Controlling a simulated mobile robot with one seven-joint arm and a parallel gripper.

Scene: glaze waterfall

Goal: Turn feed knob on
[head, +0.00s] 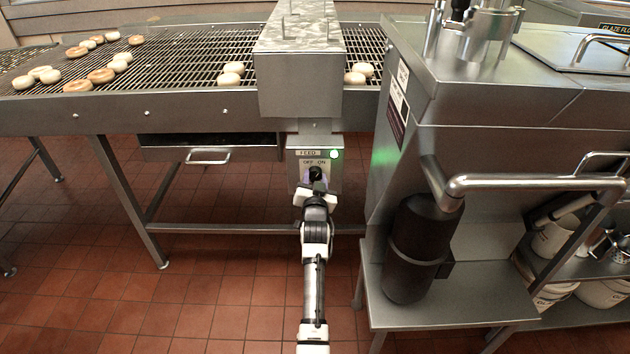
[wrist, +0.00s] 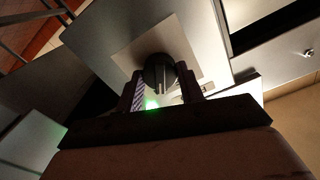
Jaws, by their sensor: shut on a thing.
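The feed knob (head: 316,173) is a black round knob on a small metal box (head: 331,181) marked FEED, with OFF and ON printed above it. A light (head: 334,154) at the box's upper right glows green. My gripper (head: 316,184) is at the box front. In the wrist view my gripper (wrist: 163,92) has one finger on each side of the knob (wrist: 159,72) and is shut on it. A green glow shows near the fingers. The knob's pointer is mostly hidden by my gripper in the head view, so I cannot tell its setting there.
A wire conveyor (head: 200,58) with several doughnuts runs behind the box, under a metal hood (head: 299,85). A steel machine (head: 480,120) with a pipe handle and a dark cylinder (head: 416,248) stands close on the right. The tiled floor is open at the left.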

